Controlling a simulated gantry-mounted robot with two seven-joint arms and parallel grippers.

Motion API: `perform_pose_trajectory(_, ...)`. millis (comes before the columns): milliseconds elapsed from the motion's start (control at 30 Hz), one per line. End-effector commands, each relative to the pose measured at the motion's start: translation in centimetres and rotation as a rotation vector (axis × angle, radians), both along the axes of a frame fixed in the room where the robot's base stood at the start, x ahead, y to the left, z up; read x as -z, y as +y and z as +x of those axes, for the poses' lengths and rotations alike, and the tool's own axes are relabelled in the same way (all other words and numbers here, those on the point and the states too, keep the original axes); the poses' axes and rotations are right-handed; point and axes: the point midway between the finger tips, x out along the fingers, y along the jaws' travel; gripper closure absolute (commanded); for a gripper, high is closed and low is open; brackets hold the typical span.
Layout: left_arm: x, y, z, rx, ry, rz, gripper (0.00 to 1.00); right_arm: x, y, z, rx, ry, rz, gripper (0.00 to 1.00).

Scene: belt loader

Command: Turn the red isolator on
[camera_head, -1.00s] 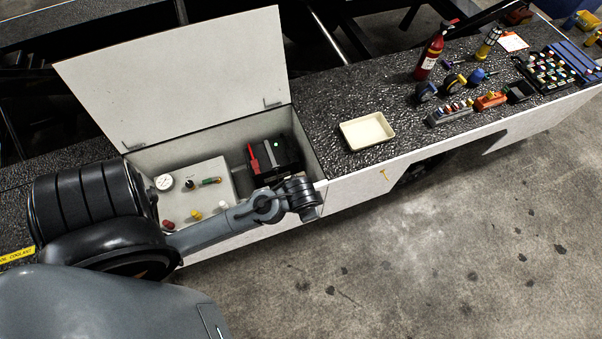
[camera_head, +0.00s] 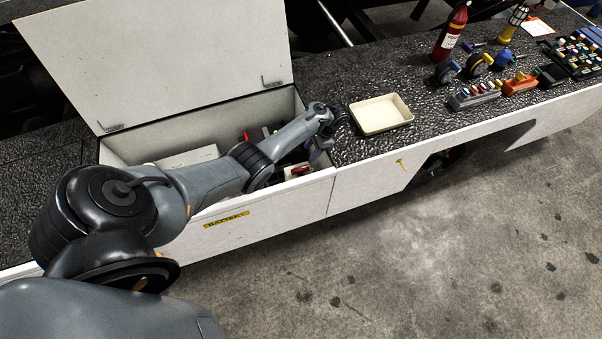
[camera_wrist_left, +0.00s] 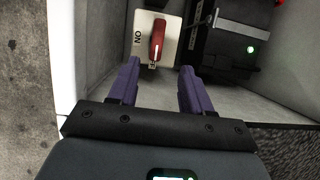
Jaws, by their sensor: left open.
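The red isolator (camera_wrist_left: 157,40) is a red handle on a pale plate (camera_wrist_left: 144,52) inside the open box. The word ON is printed left of the handle, and the handle runs roughly up and down in the left wrist view. In the head view the isolator (camera_head: 297,171) shows partly, near the box's front right corner. My left gripper (camera_wrist_left: 160,84) is open, with purple fingers spread on either side of the handle's line, just short of it and apart from it. In the head view the gripper (camera_head: 319,153) reaches down into the box. My right gripper is not seen.
A black unit with a green light (camera_wrist_left: 235,45) sits beside the isolator. The box's front wall (camera_head: 285,204) bears a BATTERY label, and its lid (camera_head: 160,55) stands open behind. A cream tray (camera_head: 381,114) lies on the deck to the right.

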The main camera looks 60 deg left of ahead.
Motion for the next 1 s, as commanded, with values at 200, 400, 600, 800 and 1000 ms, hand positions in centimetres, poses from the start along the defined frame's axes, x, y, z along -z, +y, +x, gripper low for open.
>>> perform_pose_trajectory(200, 1.3, 0.5, 0.2, -0.013, 0.034, -0.047, 0.51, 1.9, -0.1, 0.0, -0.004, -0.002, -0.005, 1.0)
perform_pose_trajectory(400, 3.2, 0.7, -0.6, -0.014, 0.041, -0.052, 0.51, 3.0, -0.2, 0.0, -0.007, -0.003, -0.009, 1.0)
perform_pose_trajectory(600, 6.3, 0.9, -1.8, -0.014, 0.04, -0.053, 0.51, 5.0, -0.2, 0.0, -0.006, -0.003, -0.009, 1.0)
perform_pose_trajectory(800, 9.0, 1.1, -2.9, -0.014, 0.039, -0.052, 0.51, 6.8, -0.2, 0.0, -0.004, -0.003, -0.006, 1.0)
perform_pose_trajectory(1000, 10.6, 1.3, -3.6, -0.014, 0.038, -0.052, 0.51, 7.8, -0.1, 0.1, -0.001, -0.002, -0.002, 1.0)
